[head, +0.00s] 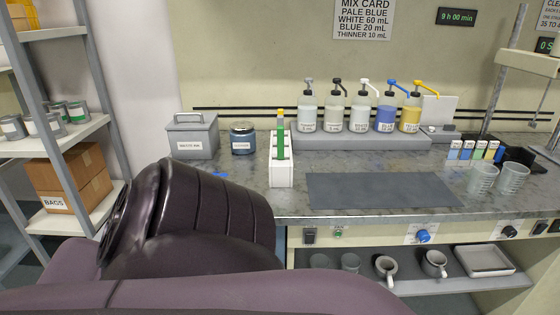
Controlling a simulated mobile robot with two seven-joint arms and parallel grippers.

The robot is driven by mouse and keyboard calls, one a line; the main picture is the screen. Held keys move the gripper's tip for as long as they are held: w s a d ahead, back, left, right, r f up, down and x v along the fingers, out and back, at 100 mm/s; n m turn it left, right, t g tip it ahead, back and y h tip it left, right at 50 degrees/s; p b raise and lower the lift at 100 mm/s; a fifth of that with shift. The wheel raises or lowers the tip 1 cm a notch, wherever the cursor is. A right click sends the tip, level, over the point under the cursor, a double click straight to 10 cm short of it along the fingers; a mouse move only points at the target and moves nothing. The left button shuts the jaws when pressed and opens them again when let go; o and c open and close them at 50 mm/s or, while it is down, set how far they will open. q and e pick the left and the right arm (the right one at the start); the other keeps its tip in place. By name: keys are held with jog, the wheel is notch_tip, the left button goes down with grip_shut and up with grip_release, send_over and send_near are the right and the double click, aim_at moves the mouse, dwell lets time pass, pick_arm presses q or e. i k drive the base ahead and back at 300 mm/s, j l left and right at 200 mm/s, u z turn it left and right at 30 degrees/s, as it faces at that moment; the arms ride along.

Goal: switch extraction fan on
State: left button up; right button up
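No control here is legibly marked as the extraction fan. Controls sit on the front panel under the bench top: a dark switch (309,236) at its left, a small green-marked control (338,233) beside it, a blue knob (423,237) with a white label, and a black knob (509,232) with a label further right. A dark control (541,227) is at the right edge. Their labels are too small to read, and their on or off state cannot be told. My dark purple arm parts fill the lower left; neither gripper shows.
The bench (245,190) carries pump bottles (361,117), a white rack (281,172) with a green tube, a grey box (191,140) and clear beakers (513,178). A dark mat (380,190) lies bare. Mugs (386,267) and a tray (484,260) are on the lower shelf.

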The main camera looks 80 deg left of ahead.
aim_at(310, 237)
jog(key=u, duration=3.3)
